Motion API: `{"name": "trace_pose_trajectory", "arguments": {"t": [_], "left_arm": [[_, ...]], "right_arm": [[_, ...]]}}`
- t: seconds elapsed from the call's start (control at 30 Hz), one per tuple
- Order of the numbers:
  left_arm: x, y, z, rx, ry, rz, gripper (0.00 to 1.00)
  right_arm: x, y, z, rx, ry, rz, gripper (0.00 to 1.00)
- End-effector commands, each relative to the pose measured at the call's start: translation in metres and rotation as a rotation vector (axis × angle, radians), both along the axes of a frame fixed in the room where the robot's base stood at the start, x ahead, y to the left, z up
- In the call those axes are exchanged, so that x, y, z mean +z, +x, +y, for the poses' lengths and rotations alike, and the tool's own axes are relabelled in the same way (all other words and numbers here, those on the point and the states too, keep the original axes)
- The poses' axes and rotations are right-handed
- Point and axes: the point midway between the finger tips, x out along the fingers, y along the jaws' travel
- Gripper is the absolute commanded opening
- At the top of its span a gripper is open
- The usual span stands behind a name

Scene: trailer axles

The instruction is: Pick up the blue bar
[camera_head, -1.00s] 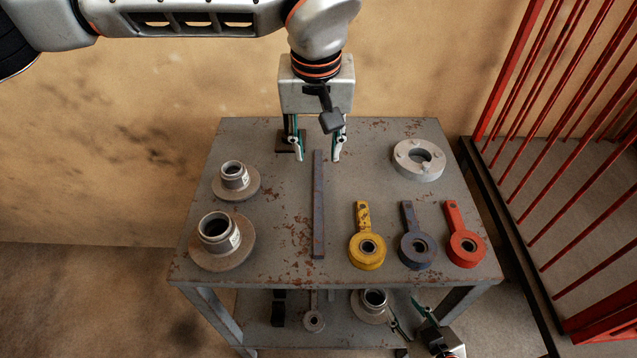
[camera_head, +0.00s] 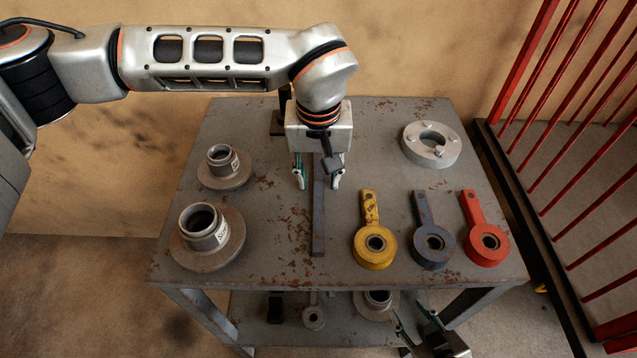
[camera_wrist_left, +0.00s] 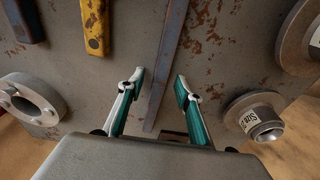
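The blue bar (camera_head: 318,228) is a long, thin, worn blue-grey strip lying on the grey table, pointing from back to front. My left gripper (camera_head: 318,183) points down over its far half, one finger on each side of the bar in the picture. The gripper is open and empty. In the left wrist view the bar (camera_wrist_left: 169,55) runs between the two spread fingertips (camera_wrist_left: 160,78). I cannot tell how high the tips are above the table. My right gripper (camera_head: 417,322) shows at the bottom edge, low in front of the table, with its fingers apart.
On the rusty table (camera_head: 265,240), two flanged hubs (camera_head: 207,235) stand at the left. A yellow ring-ended arm (camera_head: 374,245), a blue-grey one (camera_head: 433,245) and a red one (camera_head: 487,240) lie right of the bar. A grey disc (camera_head: 431,145) lies behind them. Red railings (camera_head: 590,150) stand right.

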Motion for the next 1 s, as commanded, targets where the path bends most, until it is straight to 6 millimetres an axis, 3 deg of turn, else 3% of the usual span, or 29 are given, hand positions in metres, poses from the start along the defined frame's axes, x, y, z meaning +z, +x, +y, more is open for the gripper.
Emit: {"name": "trace_pose_trajectory", "arguments": {"t": [0.3, 0.43, 0.47, 0.87, 1.0], "left_arm": [[-0.006, 0.001, 0.000, 0.000, -0.001, -0.001, 0.35], [-0.006, 0.001, 0.000, 0.000, -0.001, -0.001, 0.04], [-0.006, 0.001, 0.000, 0.000, -0.001, -0.001, 0.00], [-0.003, 0.002, -0.001, 0.000, -0.003, -0.005, 0.00], [0.007, 0.003, -0.001, 0.000, -0.003, -0.008, 0.00]], "right_arm": [[0.004, 0.004, 0.000, 0.000, 0.000, -0.010, 0.40], [0.004, 0.004, 0.000, -0.001, 0.000, -0.010, 0.40], [0.004, 0.003, 0.000, -0.001, 0.000, -0.010, 0.40], [0.000, 0.001, -0.001, 0.000, -0.002, -0.003, 0.40], [0.002, 0.002, -0.001, -0.001, -0.002, -0.005, 0.40]]}}
